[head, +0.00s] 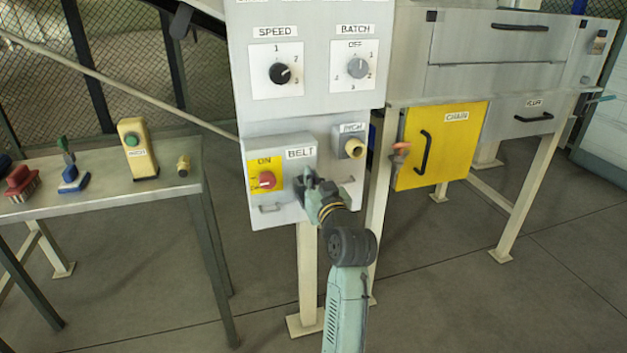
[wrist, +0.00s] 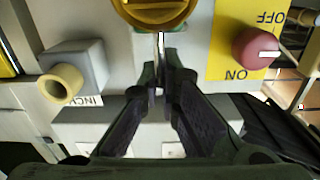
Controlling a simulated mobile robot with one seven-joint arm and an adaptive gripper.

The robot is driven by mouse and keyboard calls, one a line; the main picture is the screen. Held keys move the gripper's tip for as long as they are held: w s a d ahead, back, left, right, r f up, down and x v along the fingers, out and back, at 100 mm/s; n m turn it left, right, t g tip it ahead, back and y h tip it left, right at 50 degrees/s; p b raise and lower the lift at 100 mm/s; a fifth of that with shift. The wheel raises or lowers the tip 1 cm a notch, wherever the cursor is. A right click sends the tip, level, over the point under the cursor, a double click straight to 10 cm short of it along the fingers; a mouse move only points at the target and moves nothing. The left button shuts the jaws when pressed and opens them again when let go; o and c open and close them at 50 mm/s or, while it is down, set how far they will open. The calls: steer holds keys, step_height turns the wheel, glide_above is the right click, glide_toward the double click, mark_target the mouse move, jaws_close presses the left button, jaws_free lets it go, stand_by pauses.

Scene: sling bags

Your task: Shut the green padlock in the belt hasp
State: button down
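The belt box (head: 300,146), labelled BELT, has a yellow ON/OFF plate with a red knob (head: 267,180). The knob also shows in the wrist view (wrist: 256,48), where the labels are upside down. My gripper (head: 310,181) is at the right side of the box front. In the wrist view its dark fingertips (wrist: 163,88) are close together, with a narrow bright metal strip and small green patches at them. I cannot tell whether these belong to the green padlock or whether the fingers grip it. No padlock body or hasp is clearly visible; my gripper covers part of the box.
A brass-coloured round part (wrist: 157,8) fills the top middle of the wrist view. The INCH button housing (head: 350,141) sticks out right of the box. A bench (head: 110,188) with several tools stands left. The yellow chain door (head: 440,148) is at the right.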

steer(key=shift+x, duration=1.6)
steer(key=shift+f, duration=0.1)
steer(key=c, duration=1.7)
jaws_free()
steer(key=o, duration=0.6)
